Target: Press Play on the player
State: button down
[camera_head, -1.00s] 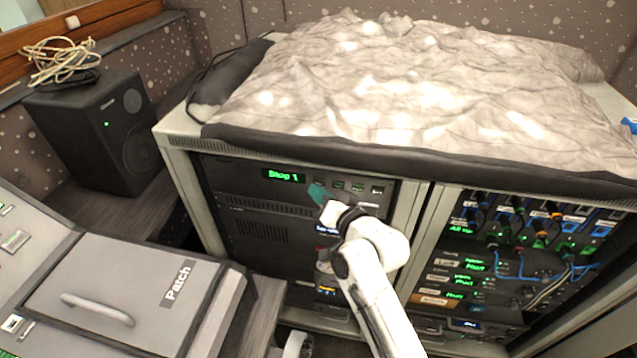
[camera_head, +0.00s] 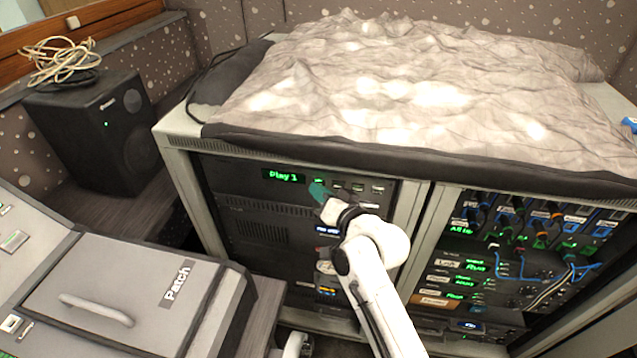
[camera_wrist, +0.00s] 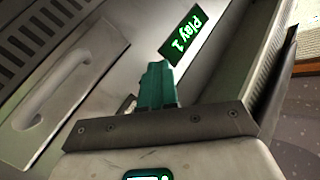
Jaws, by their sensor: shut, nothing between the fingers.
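The player (camera_head: 235,182) is the dark unit at the top of the left rack bay. Its green display (camera_head: 284,176) reads "Play 1", and the same display shows in the wrist view (camera_wrist: 184,37). A row of small buttons (camera_head: 358,187) runs to the right of the display. My gripper (camera_head: 316,186) is shut and empty, with its teal fingertips at the left end of this row. In the wrist view the fingertips (camera_wrist: 157,70) point at the panel beside the display. They cover the spot in front of them, so I cannot tell whether they touch a button.
A crumpled light cloth (camera_head: 400,85) covers the rack top. The right bay (camera_head: 520,250) holds patched cables and lit units. A black speaker (camera_head: 95,130) with a cable coil stands at left. A console with a "Patch" lid (camera_head: 130,290) is at front left.

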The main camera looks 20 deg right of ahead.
jog(key=shift+s+a+p, duration=0.45)
jog(key=shift+s+p, duration=0.05)
jog(key=shift+s, duration=0.1)
jog(key=s+a+p, duration=0.1)
jog(key=s+p, duration=0.1)
jog(key=s+a+p, duration=0.1)
jog(key=s+a, duration=0.1)
jog(key=shift+p, duration=0.4)
dwell(0.8)
